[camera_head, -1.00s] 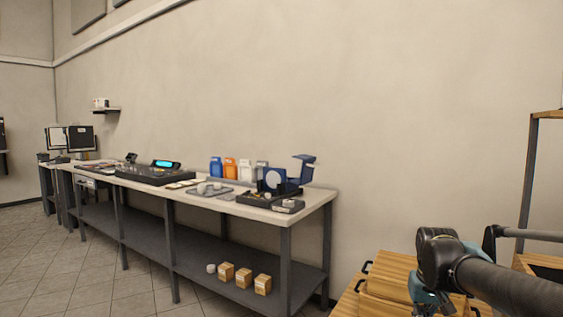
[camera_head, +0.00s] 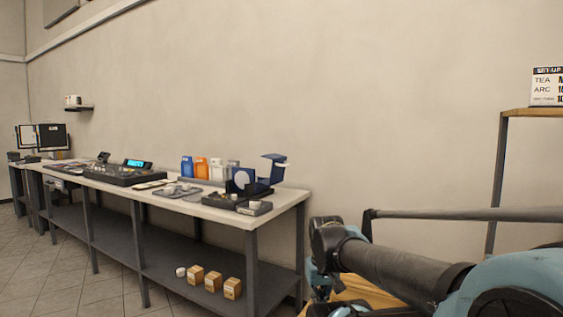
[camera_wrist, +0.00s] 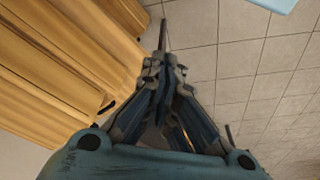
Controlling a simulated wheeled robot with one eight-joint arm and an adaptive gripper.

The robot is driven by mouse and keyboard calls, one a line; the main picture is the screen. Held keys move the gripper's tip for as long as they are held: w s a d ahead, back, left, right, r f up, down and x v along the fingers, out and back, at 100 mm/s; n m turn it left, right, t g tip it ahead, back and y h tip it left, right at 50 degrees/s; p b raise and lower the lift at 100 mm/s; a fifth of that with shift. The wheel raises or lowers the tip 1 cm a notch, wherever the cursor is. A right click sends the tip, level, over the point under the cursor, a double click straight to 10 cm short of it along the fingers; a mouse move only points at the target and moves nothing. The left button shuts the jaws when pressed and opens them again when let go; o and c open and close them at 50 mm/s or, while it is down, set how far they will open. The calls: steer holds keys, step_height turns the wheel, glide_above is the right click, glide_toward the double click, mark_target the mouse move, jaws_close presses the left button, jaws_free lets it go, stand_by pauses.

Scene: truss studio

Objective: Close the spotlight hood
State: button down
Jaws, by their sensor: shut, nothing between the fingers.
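A dark blue spotlight (camera_head: 240,181) with a pale round face stands at the near right end of the long workbench. A blue hood-like part (camera_head: 273,168) stands raised at its right, with a small pale piece sticking out; it looks open. My gripper (camera_wrist: 163,72) is shut and empty in the wrist view, above tiled floor beside wooden furniture. In the head view my arm is at the lower right, well apart from the spotlight. The spotlight is not in the wrist view.
The workbench (camera_head: 219,214) runs along the wall, with a mixing console (camera_head: 123,174) and blue, orange and white containers (camera_head: 201,168) on it. Small boxes (camera_head: 213,282) sit on its lower shelf. Tiled floor is free at the front left.

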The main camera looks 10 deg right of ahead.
steer(key=w+a+r+m+t+y, duration=0.1)
steer(key=w+r, duration=1.1)
steer(key=w, duration=0.3)
steer(key=w+r+m+t, duration=0.2)
steer(key=w+r, duration=0.9)
steer(key=w, duration=0.3)
steer(key=w+a+r+m+t+y, duration=0.1)
steer(key=w+r, duration=1.1)
steer(key=w, duration=0.3)
steer(key=m+t, duration=0.2)
glide_toward(283, 157)
steer(key=f, duration=0.2)
steer(key=a+f, duration=0.1)
steer(key=f, duration=0.1)
steer(key=w+a+f, duration=0.1)
steer(key=f, duration=0.2)
